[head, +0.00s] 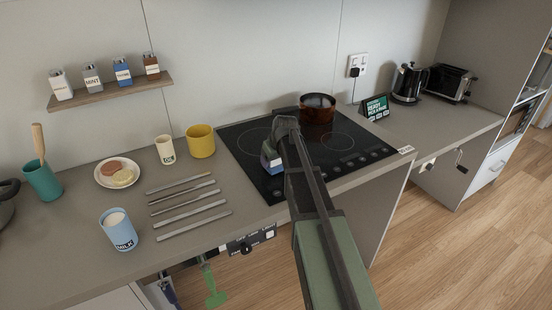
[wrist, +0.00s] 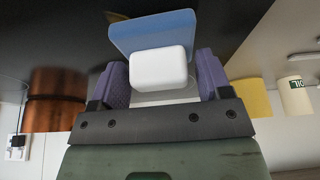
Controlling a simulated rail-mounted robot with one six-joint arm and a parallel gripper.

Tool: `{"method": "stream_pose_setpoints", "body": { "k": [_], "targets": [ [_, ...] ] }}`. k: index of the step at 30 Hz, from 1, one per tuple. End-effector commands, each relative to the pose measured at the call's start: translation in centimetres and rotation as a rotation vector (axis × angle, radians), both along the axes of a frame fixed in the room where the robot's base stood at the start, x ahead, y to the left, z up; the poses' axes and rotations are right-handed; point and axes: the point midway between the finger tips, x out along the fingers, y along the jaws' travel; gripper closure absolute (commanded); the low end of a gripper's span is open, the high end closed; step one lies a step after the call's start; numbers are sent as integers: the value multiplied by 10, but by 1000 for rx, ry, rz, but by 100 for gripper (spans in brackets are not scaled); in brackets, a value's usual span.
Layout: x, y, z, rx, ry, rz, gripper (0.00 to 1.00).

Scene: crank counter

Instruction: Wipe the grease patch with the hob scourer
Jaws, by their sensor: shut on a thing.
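The hob scourer has a white block handle (wrist: 158,69) and a flat blue pad (wrist: 152,33), seen in the wrist view. My gripper (wrist: 158,78) is shut on the white handle, with a purple-padded finger on each side. In the head view the scourer (head: 274,164) shows as a small blue and white piece at the front left of the black hob (head: 253,130). It is low over the glass; I cannot tell whether the pad touches it. I cannot make out the grease patch; my arm and the scourer cover part of the hob.
A brown pot (head: 317,109) stands at the hob's back right. A yellow mug (head: 201,141) and a cream cup (head: 165,150) stand left of the hob. Several metal bars (head: 184,198) lie on the counter. A dark sign (head: 376,107) stands right of the hob.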

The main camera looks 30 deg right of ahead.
Motion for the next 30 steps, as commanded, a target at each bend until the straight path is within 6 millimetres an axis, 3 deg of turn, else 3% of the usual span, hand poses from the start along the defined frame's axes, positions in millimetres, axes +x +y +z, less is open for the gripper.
{"method": "stream_pose_setpoints", "body": {
  "k": [2,24,30],
  "targets": [
    [0,3,0,0,1,1,48],
    [2,8,72,2,-18,9,48],
    [2,9,76,2,-18,10,48]
  ]
}}
